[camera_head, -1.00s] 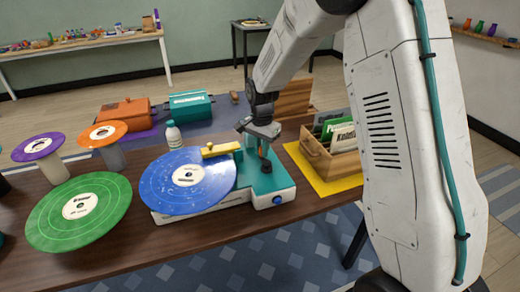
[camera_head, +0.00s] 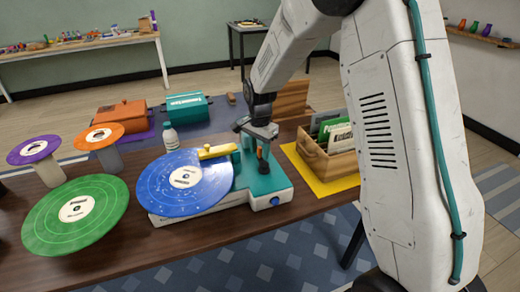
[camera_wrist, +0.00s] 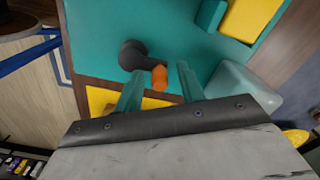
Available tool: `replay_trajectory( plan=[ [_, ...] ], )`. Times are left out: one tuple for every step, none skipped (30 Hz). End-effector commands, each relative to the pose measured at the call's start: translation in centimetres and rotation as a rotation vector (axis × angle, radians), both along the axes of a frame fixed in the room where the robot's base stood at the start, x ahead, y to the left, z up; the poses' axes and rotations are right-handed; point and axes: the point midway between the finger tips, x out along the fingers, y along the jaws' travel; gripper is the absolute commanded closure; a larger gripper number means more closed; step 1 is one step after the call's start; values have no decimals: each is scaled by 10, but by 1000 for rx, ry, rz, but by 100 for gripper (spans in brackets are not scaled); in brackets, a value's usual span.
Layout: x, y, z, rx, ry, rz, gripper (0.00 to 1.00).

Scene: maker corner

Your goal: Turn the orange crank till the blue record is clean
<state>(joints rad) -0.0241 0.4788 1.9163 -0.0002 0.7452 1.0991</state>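The blue record (camera_head: 160,195) lies flat on the teal-and-white cleaning machine (camera_head: 264,182), with small pale specks on its surface. A yellow bar (camera_head: 217,152) reaches over its far edge. The orange crank knob (camera_wrist: 160,78) sits on a dark crank arm (camera_wrist: 133,56) on the machine's teal top. My gripper (camera_wrist: 160,82) is over the crank with its two teal fingers apart, one on each side of the knob. Gaps show between knob and fingers. The knob also shows small below my gripper in the head view (camera_head: 259,153).
A wooden record crate (camera_head: 327,163) on a yellow mat stands right of the machine. A white bottle (camera_head: 170,137) stands behind the blue record. Green (camera_head: 60,235), purple (camera_head: 34,148) and orange (camera_head: 99,137) records are at left. Orange and teal cases lie behind.

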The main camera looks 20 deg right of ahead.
Motion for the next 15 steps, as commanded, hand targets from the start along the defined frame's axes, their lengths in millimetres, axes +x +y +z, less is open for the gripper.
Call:
replay_trajectory(
  plan=[
    [0, 0, 0, 0, 0, 0, 61],
    [0, 0, 0, 0, 1, 0, 61],
    [0, 0, 0, 0, 0, 0, 61],
    [0, 0, 2, 0, 0, 0, 61],
    [0, 0, 3, 0, 0, 0, 61],
    [0, 0, 7, 0, -1, 0, 61],
    [0, 0, 11, 0, -1, 0, 61],
    [0, 0, 15, 0, -2, 0, 61],
    [1, 0, 22, 1, -3, 0, 61],
    [0, 0, 27, 0, -2, 0, 61],
    [0, 0, 33, 0, -2, 0, 61],
    [1, 0, 40, 0, -4, 0, 61],
    [1, 0, 46, 1, -3, 0, 61],
    [1, 0, 50, 0, -4, 0, 61],
    [0, 0, 57, 1, -3, 0, 61]
  ],
)
